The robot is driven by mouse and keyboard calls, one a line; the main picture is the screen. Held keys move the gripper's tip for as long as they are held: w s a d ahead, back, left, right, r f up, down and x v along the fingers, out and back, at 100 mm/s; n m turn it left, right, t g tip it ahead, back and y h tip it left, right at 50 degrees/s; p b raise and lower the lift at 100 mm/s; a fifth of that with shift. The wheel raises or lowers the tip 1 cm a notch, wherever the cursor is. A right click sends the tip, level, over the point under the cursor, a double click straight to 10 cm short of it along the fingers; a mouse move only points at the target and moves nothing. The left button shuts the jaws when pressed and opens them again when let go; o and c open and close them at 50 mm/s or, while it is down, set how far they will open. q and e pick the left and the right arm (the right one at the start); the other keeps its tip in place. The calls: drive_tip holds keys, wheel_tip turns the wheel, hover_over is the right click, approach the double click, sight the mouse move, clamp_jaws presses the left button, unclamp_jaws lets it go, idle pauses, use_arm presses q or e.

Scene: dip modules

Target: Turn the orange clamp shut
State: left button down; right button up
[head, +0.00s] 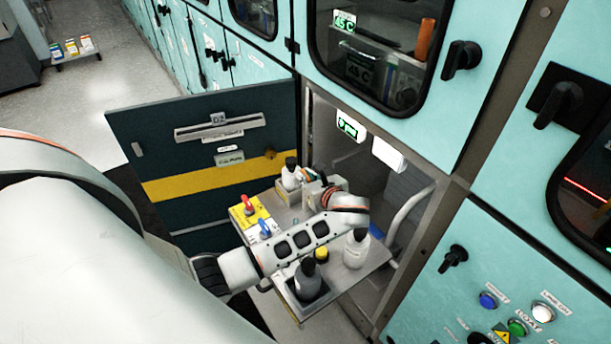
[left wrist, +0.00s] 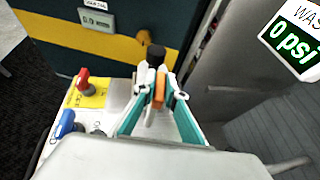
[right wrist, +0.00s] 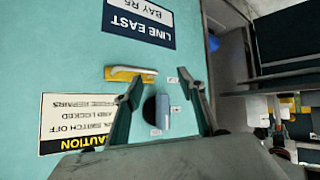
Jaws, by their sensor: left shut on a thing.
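The orange clamp (left wrist: 159,88) shows in the left wrist view as a small upright orange piece between my left fingertips. My left gripper (left wrist: 157,86) is shut on it, one teal finger on each side. In the head view my left gripper (head: 308,178) is over the back of the pull-out tray, and the clamp is mostly hidden there by my arm. My right gripper (right wrist: 163,92) is open and empty, facing a teal panel, with a dark rotary knob (right wrist: 157,112) seen between its fingers.
The tray (head: 345,277) holds a white bottle (head: 356,249), a dark bottle (head: 308,281), a red-handled valve (head: 248,205) and a blue-handled valve (head: 265,228). A black-capped bottle (left wrist: 156,56) stands just beyond the clamp. An open dark door (head: 215,150) borders the tray's left.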

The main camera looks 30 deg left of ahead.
use_arm(q)
drive_tip(key=shift+r+n+g+y, duration=0.1)
drive_tip(key=shift+n+g+y, duration=0.5)
drive_tip(key=shift+n+g, duration=0.3)
use_arm(e)
drive_tip(key=shift+a, duration=0.15)
use_arm(q)
drive_tip(key=shift+w+a+r, duration=0.1)
use_arm(e)
drive_tip(key=shift+a, duration=0.15)
use_arm(q)
drive_tip(key=c, duration=2.1)
unclamp_jaws()
drive_tip(key=shift+v, duration=3.75)
